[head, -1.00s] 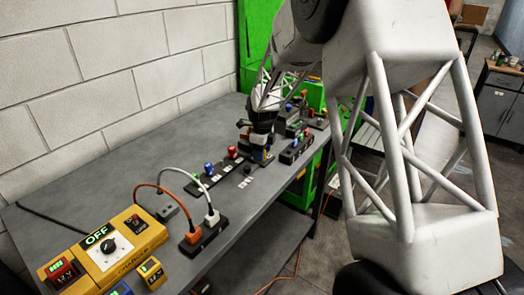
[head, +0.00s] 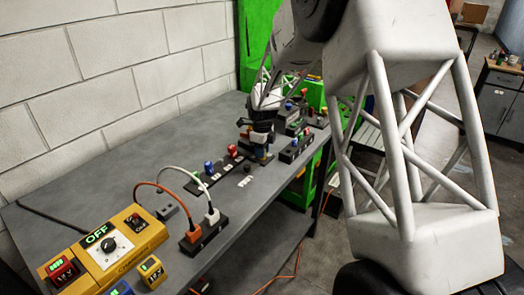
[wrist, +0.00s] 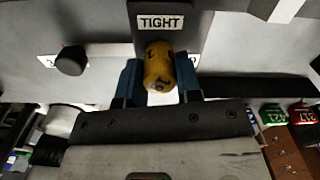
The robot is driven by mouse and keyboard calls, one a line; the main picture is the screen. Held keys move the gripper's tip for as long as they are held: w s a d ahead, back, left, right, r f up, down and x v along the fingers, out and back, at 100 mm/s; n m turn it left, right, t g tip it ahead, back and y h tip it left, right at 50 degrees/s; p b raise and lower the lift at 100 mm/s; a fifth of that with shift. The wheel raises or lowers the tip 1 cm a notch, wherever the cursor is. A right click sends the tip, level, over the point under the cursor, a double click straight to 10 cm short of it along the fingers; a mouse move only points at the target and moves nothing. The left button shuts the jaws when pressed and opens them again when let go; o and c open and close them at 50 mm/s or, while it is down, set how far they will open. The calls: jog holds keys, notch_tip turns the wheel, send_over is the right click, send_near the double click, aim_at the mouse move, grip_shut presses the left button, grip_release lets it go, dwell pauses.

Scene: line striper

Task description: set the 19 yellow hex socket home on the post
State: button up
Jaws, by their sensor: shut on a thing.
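The yellow hex socket (wrist: 158,66) is held between the two blue fingertips of my gripper (wrist: 157,82) in the wrist view. Dark markings show on its side, but I cannot read them. It lies right beside a dark plate labelled TIGHT (wrist: 160,22). The post is not visible, so I cannot tell whether the socket is around it or apart from it. In the head view, my gripper (head: 262,154) is low over the far part of the bench, and the socket is too small to make out clearly.
A black knob (wrist: 70,61) stands left of the socket. On the bench (head: 105,180), a yellow charger (head: 108,250) and a cabled plug block (head: 203,236) stand nearer. The bench's left middle is clear.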

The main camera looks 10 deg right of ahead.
jog(key=shift+r, duration=0.85)
dwell(0.8)
jog(key=shift+r, duration=1.65)
jog(key=shift+a, duration=0.1)
jog(key=s+a+r, duration=0.1)
jog(key=a+r, duration=0.3)
jog(key=a, duration=1.1)
jog(key=shift+a+r+n, duration=0.15)
jog(key=shift+r+n, duration=0.05)
jog(key=shift+n, duration=0.2)
jog(key=shift+f, duration=0.2)
jog(key=shift+f, duration=2.7)
jog(key=shift+f, duration=0.65)
